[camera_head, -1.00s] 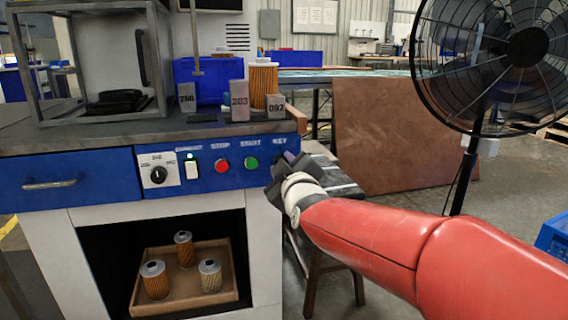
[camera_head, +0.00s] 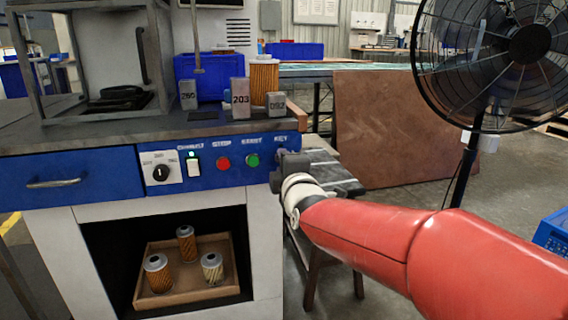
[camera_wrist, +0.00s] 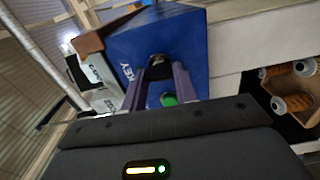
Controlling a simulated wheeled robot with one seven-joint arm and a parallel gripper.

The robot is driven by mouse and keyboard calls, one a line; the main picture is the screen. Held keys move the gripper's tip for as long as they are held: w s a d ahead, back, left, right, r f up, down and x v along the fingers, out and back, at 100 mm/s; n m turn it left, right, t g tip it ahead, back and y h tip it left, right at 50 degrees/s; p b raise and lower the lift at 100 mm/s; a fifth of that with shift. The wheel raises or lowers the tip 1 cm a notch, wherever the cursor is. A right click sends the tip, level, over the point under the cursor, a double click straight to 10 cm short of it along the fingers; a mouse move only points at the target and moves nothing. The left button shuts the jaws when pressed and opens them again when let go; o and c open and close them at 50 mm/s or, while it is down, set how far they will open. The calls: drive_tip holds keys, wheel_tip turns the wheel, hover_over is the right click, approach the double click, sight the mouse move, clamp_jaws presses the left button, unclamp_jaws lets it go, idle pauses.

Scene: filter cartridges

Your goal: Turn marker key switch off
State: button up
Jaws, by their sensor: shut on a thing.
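The marker key switch (camera_wrist: 157,60) is a dark round knob on the blue panel beside the "KEY" label, seen in the wrist view between my fingertips. In the head view my gripper (camera_head: 279,160) is at the right end of the blue control panel (camera_head: 208,178), under the "KEY" label, and covers the switch. In the wrist view my gripper (camera_wrist: 158,74) has its two fingers closed on the switch. The switch's exact angle is hard to tell. The green start button (camera_head: 252,160) and the red stop button (camera_head: 224,163) sit left of my gripper.
Grey number blocks, one marked 203 (camera_head: 241,98), and an orange filter (camera_head: 264,78) stand above. A tray (camera_head: 190,297) with filters lies below. A fan (camera_head: 528,45) stands right.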

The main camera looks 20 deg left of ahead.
drive_tip(key=shift+f+n, duration=0.1)
drive_tip(key=shift+n, duration=0.3)
drive_tip(key=o, duration=1)
drive_tip(key=v, duration=0.8)
drive_tip(key=shift+a, duration=0.1)
